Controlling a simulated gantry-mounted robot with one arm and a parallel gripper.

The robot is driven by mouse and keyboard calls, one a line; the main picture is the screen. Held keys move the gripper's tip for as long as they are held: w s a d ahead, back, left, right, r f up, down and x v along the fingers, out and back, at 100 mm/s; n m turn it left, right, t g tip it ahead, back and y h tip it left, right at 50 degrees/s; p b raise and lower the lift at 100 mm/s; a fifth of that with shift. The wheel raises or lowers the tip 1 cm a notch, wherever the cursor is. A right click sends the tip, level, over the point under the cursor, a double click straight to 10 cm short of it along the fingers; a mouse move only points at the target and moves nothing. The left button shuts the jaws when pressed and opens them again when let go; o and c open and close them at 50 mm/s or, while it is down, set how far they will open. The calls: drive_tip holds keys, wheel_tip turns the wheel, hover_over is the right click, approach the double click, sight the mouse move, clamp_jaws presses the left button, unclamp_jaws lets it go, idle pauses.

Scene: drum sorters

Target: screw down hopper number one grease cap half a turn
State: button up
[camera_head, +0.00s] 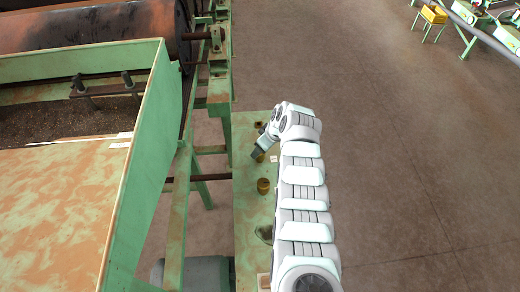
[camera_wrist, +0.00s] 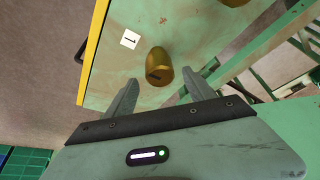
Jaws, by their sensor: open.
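A brass-coloured grease cap (camera_wrist: 159,62) with a dark slot-like mark sits on the green panel (camera_wrist: 195,22) in the wrist view. A white label with the number 1 (camera_wrist: 129,39) is beside it, up and to the left. My gripper (camera_wrist: 161,83) is open, its two fingers on either side below the cap, with the cap just beyond the fingertips and apart from them. In the head view my gripper (camera_head: 257,152) reaches down over the panel and partly hides what is under it.
The green hopper frame (camera_head: 175,205) is to the left; open floor (camera_head: 400,170) lies to the right.

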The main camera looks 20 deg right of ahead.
drive_tip(key=shift+b+x, duration=1.3)
drive_tip(key=shift+x, duration=0.15)
drive_tip(key=shift+c, duration=0.2)
drive_tip(key=c, duration=1.3)
drive_tip(key=shift+r+m+p, duration=0.2)
drive_tip(key=shift+m+p, duration=0.3)
drive_tip(key=shift+p, duration=0.6)
